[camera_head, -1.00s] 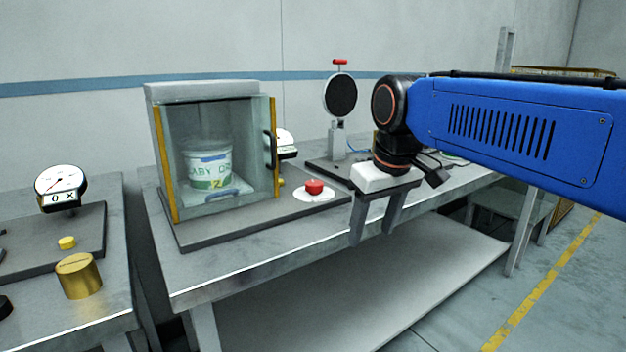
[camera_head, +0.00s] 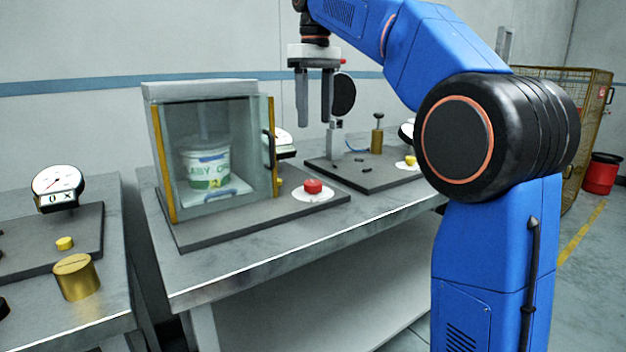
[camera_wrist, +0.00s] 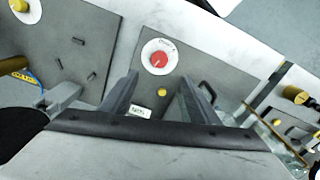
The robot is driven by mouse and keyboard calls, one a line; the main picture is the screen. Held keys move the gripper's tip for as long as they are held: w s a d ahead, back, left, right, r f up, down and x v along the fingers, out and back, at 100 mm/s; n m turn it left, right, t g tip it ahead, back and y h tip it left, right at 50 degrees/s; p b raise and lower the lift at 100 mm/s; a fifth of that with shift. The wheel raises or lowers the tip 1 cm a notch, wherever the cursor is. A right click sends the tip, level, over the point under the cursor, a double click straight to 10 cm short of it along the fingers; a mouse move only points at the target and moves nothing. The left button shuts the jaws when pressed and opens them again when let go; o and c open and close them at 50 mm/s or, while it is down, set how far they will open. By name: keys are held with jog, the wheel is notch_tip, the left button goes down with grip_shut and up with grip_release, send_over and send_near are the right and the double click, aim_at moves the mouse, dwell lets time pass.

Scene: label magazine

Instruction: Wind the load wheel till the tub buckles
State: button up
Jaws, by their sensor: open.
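A white tub (camera_head: 208,163) with green lettering stands upright inside a glass-fronted cabinet (camera_head: 205,90). A red round knob (camera_head: 313,187) sits on a white disc on the same dark base, just right of the cabinet; I take it for the load wheel. It also shows in the wrist view (camera_wrist: 159,59), with small print on the disc. My gripper (camera_head: 314,118) points down, open and empty, raised above the bench right of the cabinet, apart from the knob. Its two fingers show in the wrist view (camera_wrist: 160,88).
A dial gauge (camera_head: 58,183) and a brass cylinder (camera_head: 76,277) are on the left bench. A dark plate (camera_head: 370,178) with a round black-faced stand (camera_head: 344,94) and small parts lies right of the knob. A white gauge behind the cabinet is partly hidden.

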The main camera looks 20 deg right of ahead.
aim_at(313, 182)
jog(key=f, duration=1.7)
jog(key=shift+w+a, duration=0.15)
jog(key=shift+w, duration=0.15)
jog(key=c, duration=1)
